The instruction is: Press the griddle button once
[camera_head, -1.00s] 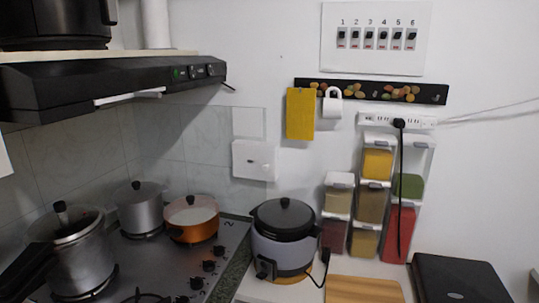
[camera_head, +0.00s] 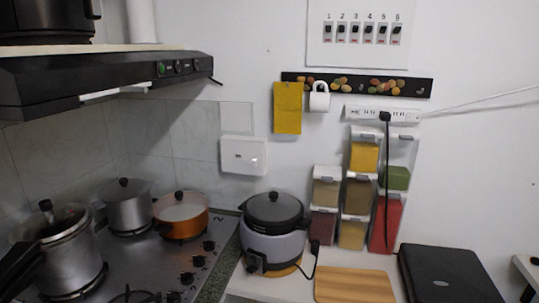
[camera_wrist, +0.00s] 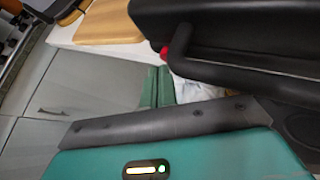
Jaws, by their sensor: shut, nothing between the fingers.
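The black griddle (camera_head: 445,275) lies closed on the counter at the lower right of the head view. In the wrist view the griddle (camera_wrist: 235,18) fills the upper right, with a dark bar handle (camera_wrist: 255,66) along its front. A small red part (camera_wrist: 180,42), which looks like the button, shows at the handle's left end. My gripper (camera_wrist: 158,72) shows in the wrist view as two green fingers side by side, shut and empty. The fingertips appear just below and left of the red part; I cannot tell the gap in depth. My gripper is not in the head view.
A wooden board (camera_head: 354,287) lies left of the griddle. A cooker (camera_head: 272,226), spice dispensers (camera_head: 352,232) and a stove with pots (camera_head: 181,214) stand further left. A black cord (camera_head: 387,180) hangs from the power strip. Grey cabinet fronts (camera_wrist: 85,85) lie below the counter.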

